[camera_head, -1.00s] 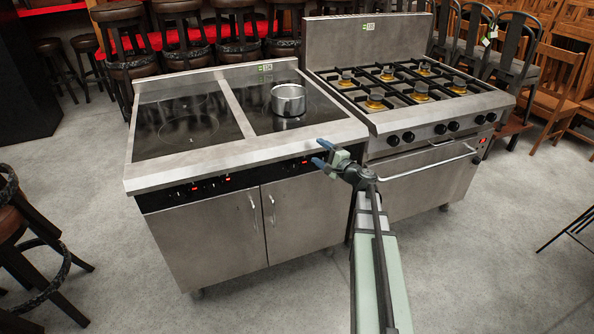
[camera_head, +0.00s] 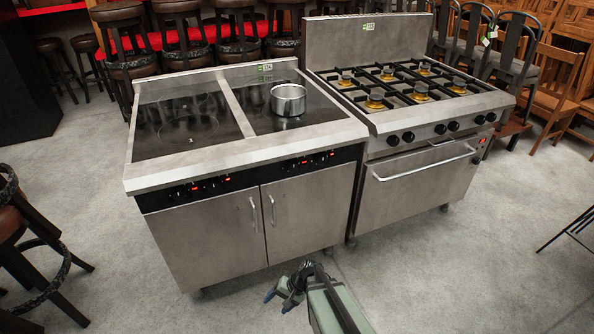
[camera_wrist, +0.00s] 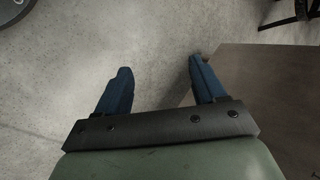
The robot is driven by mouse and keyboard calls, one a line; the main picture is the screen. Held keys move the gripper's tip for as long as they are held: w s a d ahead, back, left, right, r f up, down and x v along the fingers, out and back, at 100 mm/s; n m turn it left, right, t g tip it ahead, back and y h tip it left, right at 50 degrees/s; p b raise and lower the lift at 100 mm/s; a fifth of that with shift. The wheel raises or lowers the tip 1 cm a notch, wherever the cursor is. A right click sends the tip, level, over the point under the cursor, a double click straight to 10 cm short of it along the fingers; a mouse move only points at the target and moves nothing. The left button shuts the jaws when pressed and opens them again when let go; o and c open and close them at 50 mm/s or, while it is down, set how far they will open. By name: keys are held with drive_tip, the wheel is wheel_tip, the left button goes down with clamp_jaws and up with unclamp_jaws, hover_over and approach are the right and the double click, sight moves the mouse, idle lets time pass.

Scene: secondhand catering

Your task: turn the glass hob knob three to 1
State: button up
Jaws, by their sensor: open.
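The glass hob (camera_head: 180,125) is the left steel unit, with two dark glass panels on top. Its black control strip (camera_head: 250,178) runs along the front under the worktop edge, with small knobs and red lights. Two knob groups show, a left one (camera_head: 204,187) and a right one (camera_head: 312,160). I cannot tell which knob is three or read its setting. My gripper (camera_head: 279,294) is low in front of the cabinet doors, well below the strip and apart from it. In the wrist view its two blue fingers (camera_wrist: 158,82) are spread with nothing between them.
A steel pot (camera_head: 288,100) stands on the hob's right panel. A gas range (camera_head: 420,175) with black knobs stands close on the right. Cabinet doors (camera_head: 215,235) with handles face me. A stool (camera_head: 30,250) is at left. The floor in front is clear.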

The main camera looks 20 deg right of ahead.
drive_tip(key=s+d+f+n+g+h, duration=0.1)
drive_tip(key=s+f+n+g+h, duration=0.25)
drive_tip(key=s, duration=1.05)
drive_tip(key=s+d+f+n+g+h, duration=0.1)
drive_tip(key=s+f+n+g+h, duration=0.3)
drive_tip(key=s, duration=1)
drive_tip(key=m+t+y, duration=0.8)
drive_tip(key=m+t, duration=0.7)
drive_tip(key=t, duration=0.8)
approach(295, 168)
drive_tip(key=shift+n, duration=0.35)
drive_tip(key=x, duration=0.9)
